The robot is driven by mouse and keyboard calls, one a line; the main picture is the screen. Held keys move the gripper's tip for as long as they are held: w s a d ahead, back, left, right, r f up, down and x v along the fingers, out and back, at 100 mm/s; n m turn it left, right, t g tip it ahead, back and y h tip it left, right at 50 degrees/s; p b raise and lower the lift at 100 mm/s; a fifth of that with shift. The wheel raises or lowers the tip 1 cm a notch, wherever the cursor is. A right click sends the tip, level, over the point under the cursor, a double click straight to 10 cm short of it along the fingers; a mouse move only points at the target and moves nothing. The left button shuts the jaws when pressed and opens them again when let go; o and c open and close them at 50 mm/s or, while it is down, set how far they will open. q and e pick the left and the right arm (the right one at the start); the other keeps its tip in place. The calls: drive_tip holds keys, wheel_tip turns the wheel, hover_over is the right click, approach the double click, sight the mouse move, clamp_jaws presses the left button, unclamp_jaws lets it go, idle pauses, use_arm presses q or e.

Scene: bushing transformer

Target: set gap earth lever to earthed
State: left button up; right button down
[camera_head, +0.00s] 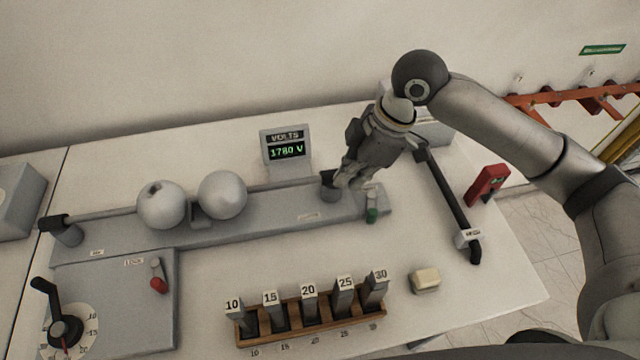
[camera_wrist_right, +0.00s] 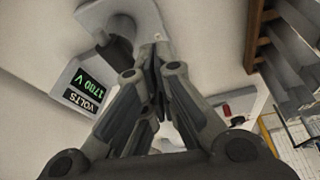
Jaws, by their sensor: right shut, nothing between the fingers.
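A small lever with a green grip (camera_head: 372,215) stands at the right end of the long grey sphere-gap base (camera_head: 270,228); its label is too small to read. I cannot tell for sure that it is the gap earth lever. My right gripper (camera_head: 343,180) is shut and empty, pointing down over the right end of the base, beside a dark grey post (camera_head: 328,187) and just up and left of the green grip. In the right wrist view the shut fingers (camera_wrist_right: 155,62) are close to the base (camera_wrist_right: 130,12); whether they touch it is unclear. My left gripper is out of view.
Two metal spheres (camera_head: 222,195) sit along the base. A voltmeter (camera_head: 287,152) reads 1780 V. A black rod (camera_head: 447,190) lies to the right, near a red box (camera_head: 487,185). A numbered wooden rack (camera_head: 310,333), a cream block (camera_head: 425,280) and a red-knobbed lever (camera_head: 158,284) are in front.

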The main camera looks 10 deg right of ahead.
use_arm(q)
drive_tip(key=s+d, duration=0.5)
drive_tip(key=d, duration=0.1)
use_arm(e)
drive_tip(key=x, duration=0.3)
drive_tip(key=p+x, duration=0.1)
drive_tip(key=x, duration=0.1)
drive_tip(key=s+d+p+x, duration=0.1)
drive_tip(key=x, duration=0.2)
drive_tip(key=shift+s+a+f, duration=0.1)
drive_tip(key=shift+f, duration=0.4)
drive_tip(key=d+p, duration=0.1)
drive_tip(key=d, duration=0.2)
drive_tip(key=shift+s+f+p, duration=0.2)
drive_tip(key=shift+p, duration=0.2)
drive_tip(key=shift+s+d, duration=0.1)
drive_tip(key=shift+d, duration=0.25)
drive_tip(key=shift+d+f, duration=0.1)
drive_tip(key=shift+d, duration=0.05)
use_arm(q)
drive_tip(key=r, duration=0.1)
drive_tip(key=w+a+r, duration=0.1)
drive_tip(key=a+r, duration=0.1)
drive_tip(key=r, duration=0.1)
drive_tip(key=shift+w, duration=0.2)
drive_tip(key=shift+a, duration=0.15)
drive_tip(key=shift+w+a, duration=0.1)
